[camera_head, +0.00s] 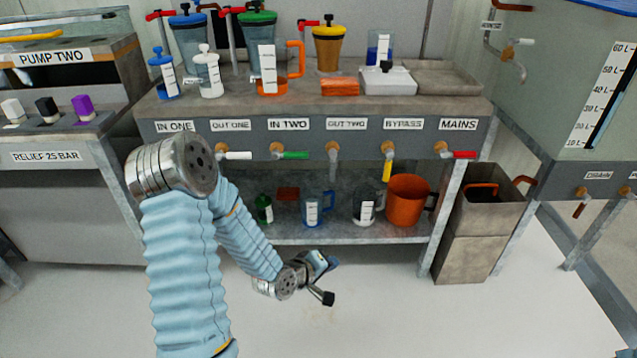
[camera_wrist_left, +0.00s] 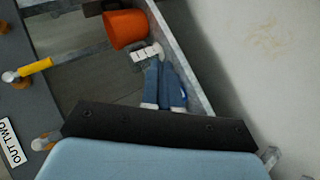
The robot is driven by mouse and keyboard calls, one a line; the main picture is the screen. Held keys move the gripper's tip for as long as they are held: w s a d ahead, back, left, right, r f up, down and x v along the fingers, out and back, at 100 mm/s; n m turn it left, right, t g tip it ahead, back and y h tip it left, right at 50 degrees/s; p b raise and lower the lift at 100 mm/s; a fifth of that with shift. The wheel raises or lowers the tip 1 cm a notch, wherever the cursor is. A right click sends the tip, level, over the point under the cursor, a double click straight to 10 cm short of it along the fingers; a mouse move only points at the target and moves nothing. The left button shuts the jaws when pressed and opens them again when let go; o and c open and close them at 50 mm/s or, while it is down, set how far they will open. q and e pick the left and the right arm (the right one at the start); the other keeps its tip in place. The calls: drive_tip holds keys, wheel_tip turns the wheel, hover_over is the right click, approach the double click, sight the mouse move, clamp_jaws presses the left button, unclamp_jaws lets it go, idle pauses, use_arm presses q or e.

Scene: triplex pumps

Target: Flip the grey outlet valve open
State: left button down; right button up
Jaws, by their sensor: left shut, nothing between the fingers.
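The grey outlet valve (camera_head: 333,163) is under the OUT TWO label (camera_head: 346,125) on the bench front. Its grey handle hangs straight down. In the wrist view the OUT TWO label (camera_wrist_left: 12,143) and a brass valve fitting (camera_wrist_left: 45,141) show at the lower left; the grey handle is hidden behind my gripper body. My left gripper (camera_head: 332,263) is low in front of the bench, below the valve and apart from it. My right gripper is in neither view.
A white handle (camera_head: 237,155) and a green handle (camera_head: 293,155) point right. The yellow bypass handle (camera_head: 387,169) hangs down; the red mains handle (camera_head: 463,154) points right. An orange bucket (camera_head: 407,200) and jugs stand on the lower shelf. The floor in front is clear.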

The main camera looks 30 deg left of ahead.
use_arm(q)
drive_tip(key=a+r+n+t+y+b, duration=0.1)
drive_tip(key=a+r+n+t, duration=0.4)
drive_tip(key=a+r, duration=0.8)
wheel_tip(320, 180, up, 3)
drive_tip(key=shift+a+f+n+t+y+b, duration=0.15)
drive_tip(key=shift+a+n+t+y+b, duration=0.3)
drive_tip(key=shift+t, duration=0.45)
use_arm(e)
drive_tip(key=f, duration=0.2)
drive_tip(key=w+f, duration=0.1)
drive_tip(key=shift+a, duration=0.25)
use_arm(q)
drive_tip(key=shift+d, duration=0.1)
approach(333, 171)
drive_tip(key=w+a, duration=0.4)
drive_tip(key=a, duration=0.1)
drive_tip(key=shift+w+d+f+p, duration=0.15)
drive_tip(key=shift+w+d+f, duration=0.05)
drive_tip(key=shift+w+d, duration=0.55)
drive_tip(key=shift+w+d+f+p, duration=0.15)
drive_tip(key=shift+w+d+f, duration=0.1)
drive_tip(key=shift+w+d, duration=0.5)
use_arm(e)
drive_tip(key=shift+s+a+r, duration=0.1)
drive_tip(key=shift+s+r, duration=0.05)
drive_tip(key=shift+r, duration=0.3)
use_arm(q)
drive_tip(key=shift+s+d, duration=0.1)
drive_tip(key=shift+s, duration=0.05)
